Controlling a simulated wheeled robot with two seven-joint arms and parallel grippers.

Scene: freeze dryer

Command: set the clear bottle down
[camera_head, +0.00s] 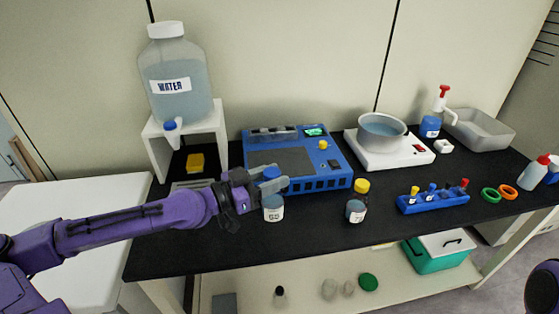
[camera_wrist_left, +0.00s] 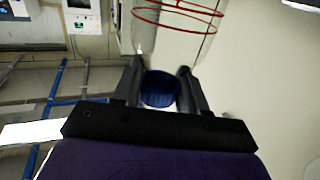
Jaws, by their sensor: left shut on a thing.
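The clear bottle (camera_head: 273,208) has a blue cap and a white label. It is upright at the front of the black bench top (camera_head: 200,241), in front of the blue machine. My left gripper (camera_head: 274,181) is shut on its cap end, coming in from the left. In the left wrist view the blue cap (camera_wrist_left: 160,88) sits between the two dark fingers. I cannot tell whether the bottle's base touches the bench. My right gripper is not in view.
A blue machine (camera_head: 335,181) stands just behind the bottle. A yellow-capped bottle (camera_head: 356,211) stands to the right, then a blue rack (camera_head: 434,203). A water jug (camera_head: 177,85) is on a white stand at the left. Bare bench lies between the two bottles.

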